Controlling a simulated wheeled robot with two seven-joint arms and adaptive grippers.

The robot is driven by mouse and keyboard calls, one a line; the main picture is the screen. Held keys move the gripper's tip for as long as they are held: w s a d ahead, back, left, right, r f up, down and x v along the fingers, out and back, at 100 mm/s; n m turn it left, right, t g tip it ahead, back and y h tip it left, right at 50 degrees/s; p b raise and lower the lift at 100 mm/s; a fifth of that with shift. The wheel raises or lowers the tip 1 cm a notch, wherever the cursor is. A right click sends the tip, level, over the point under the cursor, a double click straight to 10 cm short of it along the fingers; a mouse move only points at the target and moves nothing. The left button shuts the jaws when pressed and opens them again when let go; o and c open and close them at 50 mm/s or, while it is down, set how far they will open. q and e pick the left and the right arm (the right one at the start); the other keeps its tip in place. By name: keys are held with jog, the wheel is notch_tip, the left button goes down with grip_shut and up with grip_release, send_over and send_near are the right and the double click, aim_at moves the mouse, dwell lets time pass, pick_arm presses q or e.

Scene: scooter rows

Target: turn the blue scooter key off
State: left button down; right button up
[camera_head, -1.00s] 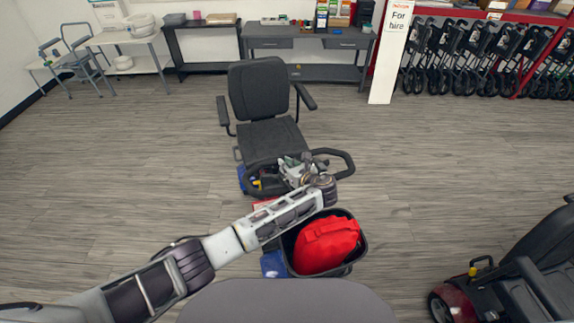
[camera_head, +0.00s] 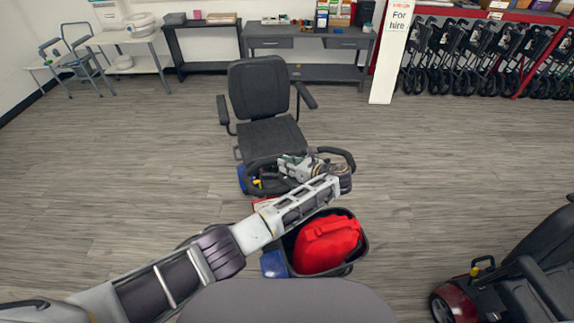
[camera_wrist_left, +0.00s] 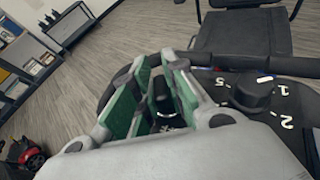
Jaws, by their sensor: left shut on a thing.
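The blue scooter stands ahead of me, with a black seat (camera_head: 268,95), a dark handlebar and a blue front body part (camera_head: 273,264). My left gripper (camera_head: 288,165) is at its handlebar console. In the left wrist view, the green-padded fingers (camera_wrist_left: 160,75) of my left gripper stand on either side of a black key head (camera_wrist_left: 163,96) and are shut on it. The lower part of the key and its slot are mostly hidden by the fingers. A black dial (camera_wrist_left: 253,93) with white numbers is to the right of the fingers. My right gripper is not seen.
A basket (camera_head: 361,250) with a red bag (camera_head: 326,243) is on the scooter's front, below my left arm. A red scooter (camera_head: 462,300) stands at the lower right. Open wooden floor surrounds the blue scooter; desks (camera_head: 308,43) line the back wall.

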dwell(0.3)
pick_arm(q)
jog(key=c, duration=1.4)
grip_release()
jog(key=shift+c, duration=0.2)
jog(key=shift+r, duration=0.2)
jog(key=shift+r, duration=4.8)
jog(key=shift+d, duration=0.1)
